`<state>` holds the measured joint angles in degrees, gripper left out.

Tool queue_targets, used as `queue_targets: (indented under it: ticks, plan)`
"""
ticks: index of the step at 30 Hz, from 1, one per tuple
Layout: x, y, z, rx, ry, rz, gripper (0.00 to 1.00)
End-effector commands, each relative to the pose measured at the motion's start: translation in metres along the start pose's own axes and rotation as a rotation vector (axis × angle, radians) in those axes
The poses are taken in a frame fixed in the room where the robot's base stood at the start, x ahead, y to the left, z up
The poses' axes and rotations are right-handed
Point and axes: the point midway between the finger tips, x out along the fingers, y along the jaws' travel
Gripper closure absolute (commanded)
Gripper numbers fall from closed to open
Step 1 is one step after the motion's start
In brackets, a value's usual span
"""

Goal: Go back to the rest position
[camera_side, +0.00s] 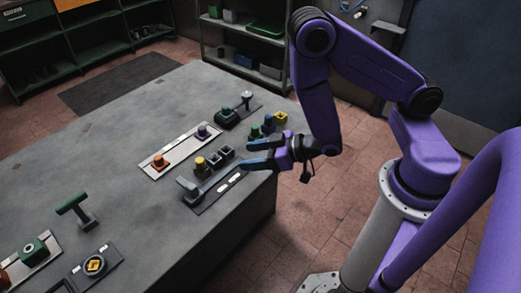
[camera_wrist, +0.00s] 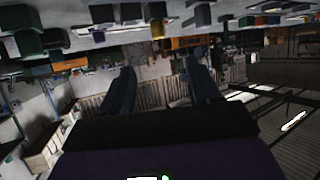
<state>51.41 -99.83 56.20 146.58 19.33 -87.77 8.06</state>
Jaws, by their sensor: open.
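My gripper (camera_side: 249,153) is at the right edge of the grey table (camera_side: 130,125) in the side view, its two blue fingers pointing left toward the fixtures. The fingers are apart with nothing between them. In the wrist view my gripper (camera_wrist: 161,75) shows two dark fingers spread apart. That view looks level across the room, and the table and its fixtures appear upside down along the top. The purple arm bends high at the elbow and comes down to the wrist.
Close to the fingers stand a panel with a yellow-topped button (camera_side: 200,163) and a grey lever, and green and yellow blocks (camera_side: 268,122). A white plate with an orange button (camera_side: 160,162) lies farther left. A green T-handle (camera_side: 73,205) stands nearer the front. Shelves (camera_side: 245,45) stand behind.

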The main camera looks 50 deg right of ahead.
Motion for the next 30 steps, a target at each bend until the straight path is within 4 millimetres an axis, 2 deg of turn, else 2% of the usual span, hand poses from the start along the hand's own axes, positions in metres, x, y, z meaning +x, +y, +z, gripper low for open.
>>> queue_targets:
  ticks: [7, 14, 22, 30]
  plan:
    - [-0.002, -0.031, -0.009, 0.012, -0.166, -0.077, 0.38]
    - [-0.025, -0.064, -0.017, -0.024, -0.375, -0.177, 0.38]
    - [-0.077, -0.087, -0.028, -0.134, -0.609, -0.287, 0.38]
    - [-0.146, -0.085, -0.04, -0.298, -0.824, -0.361, 0.38]
